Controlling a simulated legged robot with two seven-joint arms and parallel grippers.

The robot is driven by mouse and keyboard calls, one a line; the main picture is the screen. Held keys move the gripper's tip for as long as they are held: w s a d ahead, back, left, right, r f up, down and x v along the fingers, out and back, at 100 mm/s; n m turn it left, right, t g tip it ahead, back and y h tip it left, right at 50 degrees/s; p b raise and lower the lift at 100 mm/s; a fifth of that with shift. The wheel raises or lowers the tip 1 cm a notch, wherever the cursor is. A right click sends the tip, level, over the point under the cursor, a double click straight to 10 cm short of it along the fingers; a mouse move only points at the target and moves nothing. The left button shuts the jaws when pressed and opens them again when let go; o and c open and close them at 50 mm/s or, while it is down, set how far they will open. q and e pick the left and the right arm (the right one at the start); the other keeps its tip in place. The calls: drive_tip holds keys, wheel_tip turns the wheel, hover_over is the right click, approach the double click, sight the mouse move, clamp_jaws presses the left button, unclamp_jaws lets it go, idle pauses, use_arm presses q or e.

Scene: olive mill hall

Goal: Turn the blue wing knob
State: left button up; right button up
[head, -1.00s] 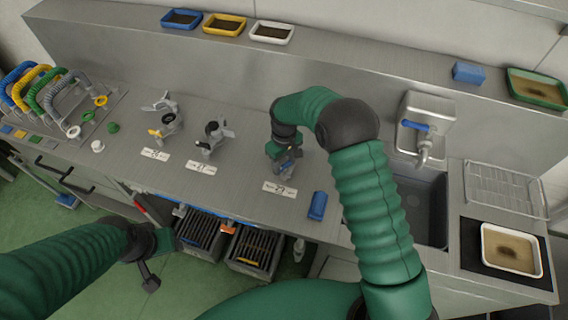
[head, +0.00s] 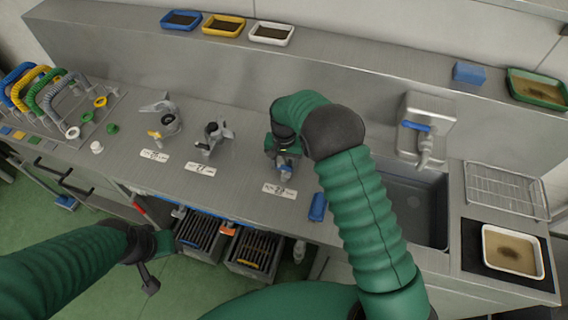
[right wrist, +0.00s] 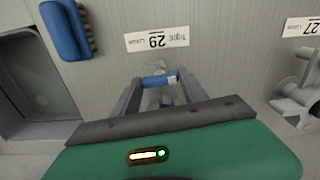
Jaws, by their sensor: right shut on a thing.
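The blue wing knob (right wrist: 154,81) is on the grey valve fitting behind the label marked 29 (head: 279,190). In the right wrist view it lies crosswise between my two fingers. My right gripper (right wrist: 160,90) is shut on it, and in the head view the gripper (head: 284,166) covers most of the fitting. The label also shows upside down in the right wrist view (right wrist: 157,39). My left gripper (head: 150,272) hangs low in front of the counter, far from the knob, and its jaws are not clear.
Two similar fittings stand to the left, at labels 27 (head: 214,137) and another (head: 168,122). A blue-handled tap (head: 417,126) is above the sink. Coloured hose handles (head: 45,90) stand far left.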

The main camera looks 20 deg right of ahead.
drive_tip(key=shift+m, duration=0.6)
drive_tip(key=o, duration=1.4)
wheel_tip(320, 180, up, 17)
drive_tip(key=shift+w+f+b, duration=0.15)
drive_tip(key=shift+b, duration=0.85)
